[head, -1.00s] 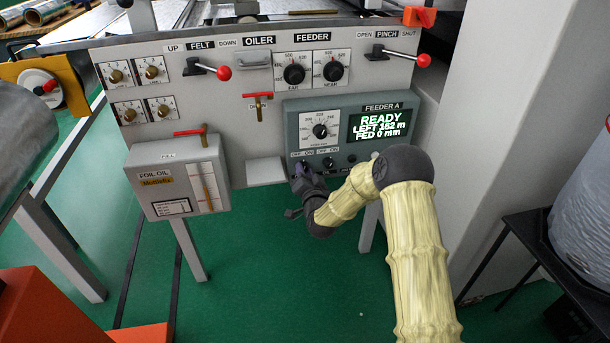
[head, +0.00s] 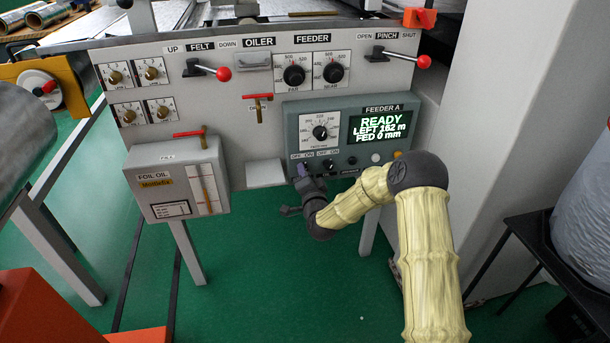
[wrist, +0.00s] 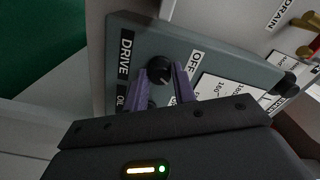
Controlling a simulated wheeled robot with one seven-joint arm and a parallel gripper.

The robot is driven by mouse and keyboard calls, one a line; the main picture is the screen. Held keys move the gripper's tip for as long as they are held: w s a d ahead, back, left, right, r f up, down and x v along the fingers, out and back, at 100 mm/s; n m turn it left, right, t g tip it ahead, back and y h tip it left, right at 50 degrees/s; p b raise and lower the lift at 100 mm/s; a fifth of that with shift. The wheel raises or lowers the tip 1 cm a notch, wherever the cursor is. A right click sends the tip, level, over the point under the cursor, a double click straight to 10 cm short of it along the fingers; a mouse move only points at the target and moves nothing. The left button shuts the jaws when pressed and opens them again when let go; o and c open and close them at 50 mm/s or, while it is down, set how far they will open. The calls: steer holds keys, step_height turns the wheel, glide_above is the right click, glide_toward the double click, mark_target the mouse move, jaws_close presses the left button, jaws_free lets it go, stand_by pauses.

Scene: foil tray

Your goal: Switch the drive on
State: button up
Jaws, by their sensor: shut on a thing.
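Which way the knob points cannot be made out. In the head view my gripper (head: 303,169) is at the left switch on the lower edge of the grey FEEDER A box (head: 290,122), largely covering it. The display (head: 379,126) reads READY, LEFT 162 m, FED 0 mm.
A second OFF/ON switch (head: 328,164) sits close to the right of my gripper. A dial (head: 320,132) is above. The foil oil box (head: 178,180) stands at left, and a grey pillar (head: 510,120) at right.

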steer(key=o, duration=1)
steer(key=shift+s, duration=0.1)
steer(key=p+v, duration=0.2)
steer(key=v, duration=1.5)
steer(key=shift+s+d, duration=0.1)
